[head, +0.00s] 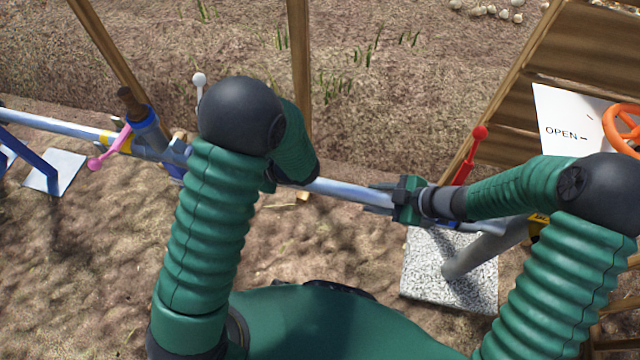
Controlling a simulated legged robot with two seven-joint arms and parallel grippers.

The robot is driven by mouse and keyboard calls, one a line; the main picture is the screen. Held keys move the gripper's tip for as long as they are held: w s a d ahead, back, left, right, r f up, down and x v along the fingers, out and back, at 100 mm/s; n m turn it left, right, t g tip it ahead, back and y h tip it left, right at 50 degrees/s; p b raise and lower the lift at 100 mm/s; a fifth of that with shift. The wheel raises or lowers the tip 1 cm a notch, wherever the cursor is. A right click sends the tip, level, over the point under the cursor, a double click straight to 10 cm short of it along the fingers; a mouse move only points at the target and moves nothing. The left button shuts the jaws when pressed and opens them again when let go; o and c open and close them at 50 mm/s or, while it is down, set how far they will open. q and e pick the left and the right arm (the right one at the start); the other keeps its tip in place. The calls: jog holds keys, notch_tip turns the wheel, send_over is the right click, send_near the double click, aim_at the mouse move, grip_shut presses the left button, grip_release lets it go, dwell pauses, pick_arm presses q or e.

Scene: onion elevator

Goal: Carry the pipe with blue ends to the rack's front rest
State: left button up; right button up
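A long grey-blue pipe (335,189) runs across the view from the left edge to the right of the middle, sloping down to the right. My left arm crosses in front of the pipe. My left gripper is mostly hidden behind that arm; grey parts (176,154) beside it may be its fingers. The rack and its front rest are not clearly identifiable.
A speckled stone block (420,274) with a grey post (470,260) stands below right. A red lever (472,155), an "OPEN" sign (560,112) and an orange wheel (622,122) are at right. A pink-ended lever (105,156) and wooden posts (300,60) stand left of them.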

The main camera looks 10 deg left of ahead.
pick_arm(q)
grip_shut()
pick_arm(e)
grip_shut()
pick_arm(q)
jog(key=shift+r, duration=0.1)
pick_arm(e)
jog(key=shift+r, duration=0.15)
